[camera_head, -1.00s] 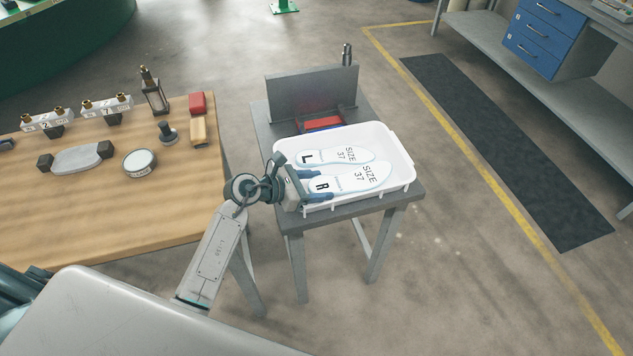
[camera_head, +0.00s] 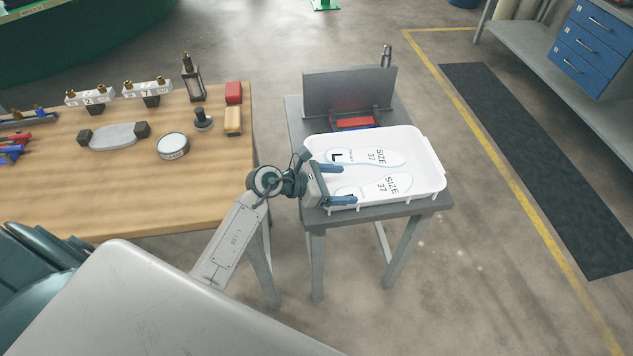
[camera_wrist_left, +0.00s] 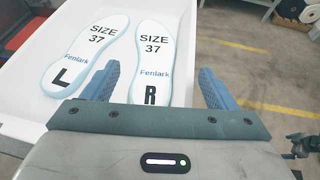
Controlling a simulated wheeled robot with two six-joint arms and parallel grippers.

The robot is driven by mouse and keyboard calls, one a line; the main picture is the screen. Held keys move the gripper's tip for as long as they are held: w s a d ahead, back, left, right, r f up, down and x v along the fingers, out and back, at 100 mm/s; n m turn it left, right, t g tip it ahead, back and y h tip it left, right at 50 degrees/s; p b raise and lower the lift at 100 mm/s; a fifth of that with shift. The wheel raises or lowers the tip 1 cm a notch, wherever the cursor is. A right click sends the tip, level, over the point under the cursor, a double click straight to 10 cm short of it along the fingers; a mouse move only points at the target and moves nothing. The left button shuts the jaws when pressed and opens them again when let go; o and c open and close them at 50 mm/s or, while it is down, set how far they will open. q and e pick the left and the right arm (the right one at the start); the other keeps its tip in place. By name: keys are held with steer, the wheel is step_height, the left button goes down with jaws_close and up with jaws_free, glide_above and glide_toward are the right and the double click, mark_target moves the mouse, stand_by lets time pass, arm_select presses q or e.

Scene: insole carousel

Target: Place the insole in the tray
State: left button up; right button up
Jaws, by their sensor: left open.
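The white tray (camera_head: 428,150) stands on a small grey table. Two white insoles marked SIZE 37 lie side by side in it. The L insole (camera_head: 365,158) is on the far side, and the R insole (camera_head: 385,187) is on the near side. In the left wrist view the L insole (camera_wrist_left: 85,48) is at left and the R insole (camera_wrist_left: 152,60) is between the finger lines. My left gripper (camera_head: 340,185) is open at the tray's left end, its blue fingers apart, one on each side of the R insole's heel. My right gripper is not in view.
A grey upright panel with a red block (camera_head: 355,123) stands behind the tray. A wooden workbench (camera_head: 110,200) at left holds a round tin (camera_head: 172,146), clamps and small blocks. The floor right of the tray table is clear.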

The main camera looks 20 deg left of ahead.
arm_select(q)
steer(key=b+v, duration=0.2)
steer(key=v, duration=0.8)
steer(key=shift+s+a+r, duration=0.2)
steer(key=shift+a, duration=0.05)
